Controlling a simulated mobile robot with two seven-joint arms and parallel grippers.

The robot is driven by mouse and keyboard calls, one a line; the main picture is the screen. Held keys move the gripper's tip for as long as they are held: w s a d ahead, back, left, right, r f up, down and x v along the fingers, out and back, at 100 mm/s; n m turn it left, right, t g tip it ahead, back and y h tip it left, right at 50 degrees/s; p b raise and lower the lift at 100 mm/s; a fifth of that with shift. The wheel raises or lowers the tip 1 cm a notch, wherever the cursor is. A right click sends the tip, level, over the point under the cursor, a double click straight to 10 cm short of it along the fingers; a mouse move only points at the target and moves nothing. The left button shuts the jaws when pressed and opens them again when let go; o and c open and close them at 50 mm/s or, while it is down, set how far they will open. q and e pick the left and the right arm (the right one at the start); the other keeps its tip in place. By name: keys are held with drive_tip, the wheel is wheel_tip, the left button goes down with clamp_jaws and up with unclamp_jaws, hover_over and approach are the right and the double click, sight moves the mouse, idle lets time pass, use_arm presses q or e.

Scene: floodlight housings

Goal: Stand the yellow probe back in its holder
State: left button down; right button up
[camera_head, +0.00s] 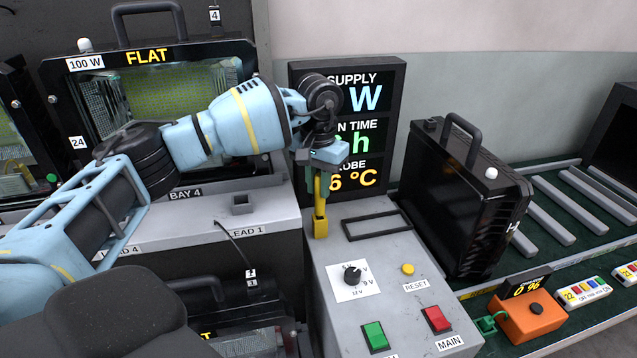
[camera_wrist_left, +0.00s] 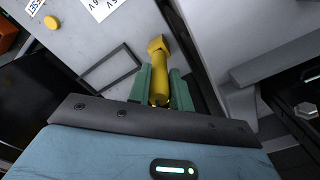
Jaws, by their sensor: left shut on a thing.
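The yellow probe (camera_head: 320,222) hangs roughly upright in my left gripper (camera_head: 318,182), with its thicker block end down. It appears over the back left corner of the grey console (camera_head: 385,275); whether it touches the console I cannot tell. In the left wrist view the green fingers of the left gripper (camera_wrist_left: 163,88) are shut on the probe (camera_wrist_left: 172,65), and its block end points away from the camera. My right gripper is not in view.
A flat black frame (camera_head: 377,226) lies on the console, with a knob (camera_head: 353,275) and buttons in front. A display panel (camera_head: 385,105) stands behind the gripper. A black floodlight housing (camera_head: 465,200) stands to the right. A cable (camera_head: 235,245) runs near the LEAD 1 label.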

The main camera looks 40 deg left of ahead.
use_arm(q)
drive_tip(key=shift+f, duration=0.1)
drive_tip(key=c, duration=1.2)
unclamp_jaws()
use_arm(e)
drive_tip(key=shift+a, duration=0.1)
use_arm(q)
wheel_tip(320, 180, up, 7)
drive_tip(key=shift+r, duration=0.45)
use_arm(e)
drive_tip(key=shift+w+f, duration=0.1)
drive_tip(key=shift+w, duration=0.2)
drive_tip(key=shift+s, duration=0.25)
